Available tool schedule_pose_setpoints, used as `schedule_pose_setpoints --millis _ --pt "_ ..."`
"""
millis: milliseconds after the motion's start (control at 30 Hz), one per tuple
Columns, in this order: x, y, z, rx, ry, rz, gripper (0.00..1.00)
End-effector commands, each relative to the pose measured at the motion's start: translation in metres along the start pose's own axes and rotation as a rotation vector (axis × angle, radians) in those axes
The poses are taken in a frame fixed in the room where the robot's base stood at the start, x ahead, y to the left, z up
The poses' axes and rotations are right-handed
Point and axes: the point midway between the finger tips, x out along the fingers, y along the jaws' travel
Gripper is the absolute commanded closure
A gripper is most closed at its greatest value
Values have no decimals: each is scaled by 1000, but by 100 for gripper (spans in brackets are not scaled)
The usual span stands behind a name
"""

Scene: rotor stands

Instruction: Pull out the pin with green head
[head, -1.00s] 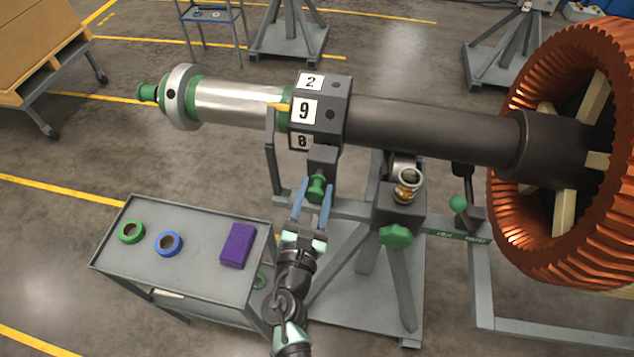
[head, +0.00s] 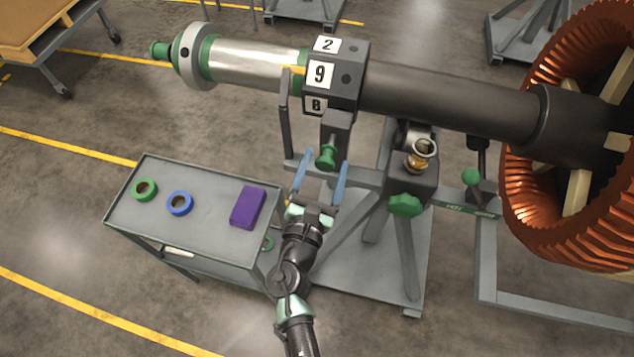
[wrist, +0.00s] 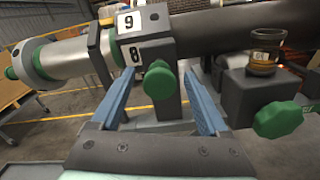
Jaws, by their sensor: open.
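The pin with the green head (head: 326,157) sits below the dark numbered block (head: 346,75) on the shaft, in a dark bracket (head: 336,126). Its green knob faces my gripper; the rest of the pin is hidden. In the wrist view the green head (wrist: 160,80) shows centred between the blue fingers. My gripper (head: 324,162) is open and empty, one finger on each side of the head, with clear gaps. The head lies near the fingertips, and neither finger appears to touch it.
A larger green knob (head: 405,206) is on the stand to the right, below a brass fitting (head: 421,156). A grey cart (head: 215,232) at left holds a green ring, a blue ring and a purple box. A copper-coloured stator (head: 520,190) stands far right.

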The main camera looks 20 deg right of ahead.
Motion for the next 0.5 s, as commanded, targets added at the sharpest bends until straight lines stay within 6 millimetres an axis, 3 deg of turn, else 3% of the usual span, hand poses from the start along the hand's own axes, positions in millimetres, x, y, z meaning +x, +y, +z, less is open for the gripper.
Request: schedule_pose_setpoints --millis 500 --pt "-99 0 -3 0 5 3 22"
